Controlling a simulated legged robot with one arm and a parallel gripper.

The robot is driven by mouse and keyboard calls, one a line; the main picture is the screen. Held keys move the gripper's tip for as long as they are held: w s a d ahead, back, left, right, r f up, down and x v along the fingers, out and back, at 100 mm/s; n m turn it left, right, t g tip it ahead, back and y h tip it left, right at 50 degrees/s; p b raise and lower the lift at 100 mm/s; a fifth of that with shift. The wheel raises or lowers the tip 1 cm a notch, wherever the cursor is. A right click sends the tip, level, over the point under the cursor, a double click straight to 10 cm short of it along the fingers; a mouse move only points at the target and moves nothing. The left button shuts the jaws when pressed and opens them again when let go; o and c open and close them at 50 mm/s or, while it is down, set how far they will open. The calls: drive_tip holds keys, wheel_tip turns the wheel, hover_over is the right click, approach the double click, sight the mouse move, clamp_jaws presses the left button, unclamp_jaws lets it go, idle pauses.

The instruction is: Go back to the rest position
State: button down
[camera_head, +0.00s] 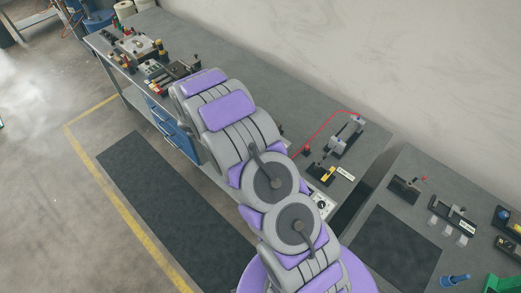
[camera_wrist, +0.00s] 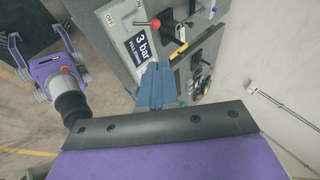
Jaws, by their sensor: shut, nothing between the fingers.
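My gripper (camera_wrist: 157,72) shows in the wrist view as two blue fingers closed together beyond a black plate and a purple housing. Nothing is held between them. In the head view my grey and purple arm stretches up across the middle over the long workbench (camera_head: 240,88). My gripper cannot be made out there, and the arm hides part of the bench.
Fixtures (camera_head: 138,45) crowd the bench's far left end. A red-lined fixture (camera_head: 345,135) stands right of my arm. A second bench (camera_head: 400,215) with small devices is at right. A wall backs the benches. A dark mat (camera_head: 150,190) and open floor lie left.

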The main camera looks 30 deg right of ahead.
idle(0.6)
drive_tip(key=s+a+r+m+y+b, duration=0.1)
drive_tip(key=s+r+m+b, duration=0.3)
drive_tip(key=m, duration=0.3)
drive_tip(key=s+a+r+m+g+y+b, duration=0.1)
drive_tip(key=s+m+b, duration=0.3)
drive_tip(key=s+m, duration=0.2)
drive_tip(key=s+a+r+m+y+b, duration=0.1)
drive_tip(key=s+r+m+b, duration=0.3)
drive_tip(key=m, duration=0.3)
drive_tip(key=s+a+f+m+y+b, duration=0.2)
drive_tip(key=s+a+m+b, duration=0.2)
drive_tip(key=s+m, duration=0.5)
drive_tip(key=s+a+f+m+y+b, duration=0.3)
drive_tip(key=s+a+m+b, duration=0.2)
drive_tip(key=s+m, duration=0.4)
drive_tip(key=s+b, duration=0.1)
drive_tip(key=s, duration=0.1)
drive_tip(key=shift+s+m+t, duration=0.3)
